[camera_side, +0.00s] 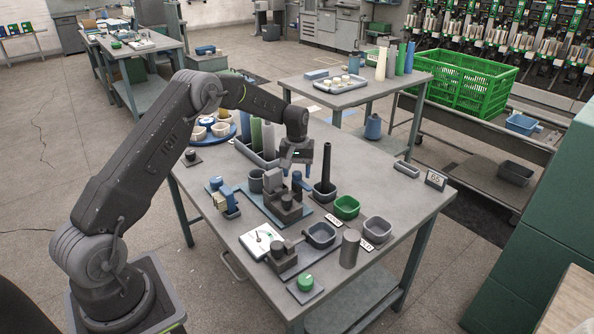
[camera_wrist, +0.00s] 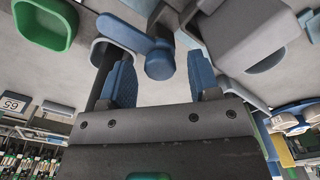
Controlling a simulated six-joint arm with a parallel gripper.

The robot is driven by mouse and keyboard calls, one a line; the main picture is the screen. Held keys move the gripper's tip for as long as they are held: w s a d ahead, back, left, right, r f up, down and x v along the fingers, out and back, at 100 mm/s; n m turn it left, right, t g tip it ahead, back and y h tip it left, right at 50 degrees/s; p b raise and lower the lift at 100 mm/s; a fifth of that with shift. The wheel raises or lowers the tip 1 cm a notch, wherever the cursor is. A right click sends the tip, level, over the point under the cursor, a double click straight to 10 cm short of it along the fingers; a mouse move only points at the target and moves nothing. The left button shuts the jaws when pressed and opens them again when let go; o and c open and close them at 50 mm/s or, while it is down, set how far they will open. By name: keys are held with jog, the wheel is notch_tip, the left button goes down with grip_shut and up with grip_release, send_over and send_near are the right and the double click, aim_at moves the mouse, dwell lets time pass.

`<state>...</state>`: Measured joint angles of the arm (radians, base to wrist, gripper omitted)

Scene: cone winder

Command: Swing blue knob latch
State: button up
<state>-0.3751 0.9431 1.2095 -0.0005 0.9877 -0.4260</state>
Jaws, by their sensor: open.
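The blue knob latch (camera_wrist: 160,60) shows in the wrist view as a rounded blue knob with a blue arm (camera_wrist: 124,30) reaching up and left. It lies beside a grey machine body (camera_wrist: 245,35). My gripper (camera_wrist: 162,78) is open, with one blue finger on each side of the knob in that view. I cannot tell whether either finger touches it. In the side view my gripper (camera_side: 303,181) is low over the dark grey device (camera_side: 286,204) on its blue base plate, and the latch cannot be made out clearly there.
A black rod (camera_side: 326,165) stands upright in a grey cup close to my gripper. A green bin (camera_side: 346,207) and grey bins (camera_side: 376,229) sit to the right. The table's back right is mostly clear.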

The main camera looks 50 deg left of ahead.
aim_at(297, 173)
jog(key=m, duration=0.8)
jog(key=shift+m, duration=0.3)
jog(key=m, duration=0.4)
jog(key=shift+m, duration=0.4)
jog(key=m, duration=0.4)
jog(key=shift+m, duration=0.3)
notch_tip(297, 173, up, 14)
jog(key=s+d+r+n+t, duration=0.2)
jog(key=s+d+r+n, duration=0.2)
jog(key=s+d+r, duration=0.8)
jog(key=shift+s+d+r+t+y, duration=0.15)
jog(key=shift+s+d+t+y, duration=0.15)
jog(key=shift+s, duration=0.25)
